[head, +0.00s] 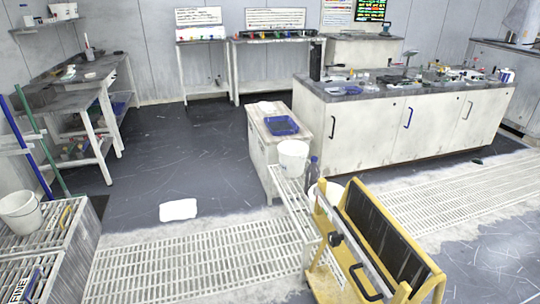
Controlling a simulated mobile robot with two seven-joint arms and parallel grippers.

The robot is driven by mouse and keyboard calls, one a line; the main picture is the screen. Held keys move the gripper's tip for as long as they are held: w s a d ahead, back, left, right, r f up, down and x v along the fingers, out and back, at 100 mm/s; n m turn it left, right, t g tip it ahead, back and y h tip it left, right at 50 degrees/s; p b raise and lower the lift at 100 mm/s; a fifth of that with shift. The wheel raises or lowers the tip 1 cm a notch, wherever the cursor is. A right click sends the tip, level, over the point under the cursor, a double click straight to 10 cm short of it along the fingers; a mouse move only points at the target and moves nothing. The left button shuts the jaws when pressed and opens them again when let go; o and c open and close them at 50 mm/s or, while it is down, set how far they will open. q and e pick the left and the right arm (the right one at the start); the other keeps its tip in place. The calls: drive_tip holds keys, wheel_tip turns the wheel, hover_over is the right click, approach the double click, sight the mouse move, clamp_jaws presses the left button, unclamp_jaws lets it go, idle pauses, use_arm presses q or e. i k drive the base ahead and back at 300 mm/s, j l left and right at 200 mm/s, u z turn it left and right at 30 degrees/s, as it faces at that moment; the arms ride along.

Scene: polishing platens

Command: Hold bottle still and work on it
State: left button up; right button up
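A clear bottle with a blue cap (312,177) stands upright at the right edge of a narrow white slatted rack, just right of a white tub (292,158). It looks small and far off, and its lower part is partly hidden by a white bucket. Neither of my grippers shows in the head view, and nothing is seen touching the bottle.
A yellow frame with black panels (385,240) stands in the right foreground, near the slatted rack (292,197). A blue tray (281,125) lies on a white cabinet. A white cloth-like piece (178,210) lies on the floor. Dark floor at left centre is mostly clear.

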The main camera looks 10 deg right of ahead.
sight(313, 173)
drive_tip(key=i+u, duration=0.2)
drive_tip(key=i, duration=1.15)
drive_tip(key=i+j+z, duration=0.1)
drive_tip(key=i+z, duration=0.4)
drive_tip(key=i+j+z, duration=0.3)
drive_tip(key=z, duration=0.15)
drive_tip(key=i+j+z, duration=0.15)
drive_tip(key=z, duration=0.2)
drive_tip(key=i+j+z, duration=0.2)
drive_tip(key=z, duration=0.15)
drive_tip(key=i+j+z, duration=0.15)
drive_tip(key=z, duration=0.2)
drive_tip(key=i+j+z, duration=0.1)
drive_tip(key=j+z, duration=0.6)
drive_tip(key=j, duration=0.15)
drive_tip(key=j+z, duration=0.3)
drive_tip(key=j, duration=0.15)
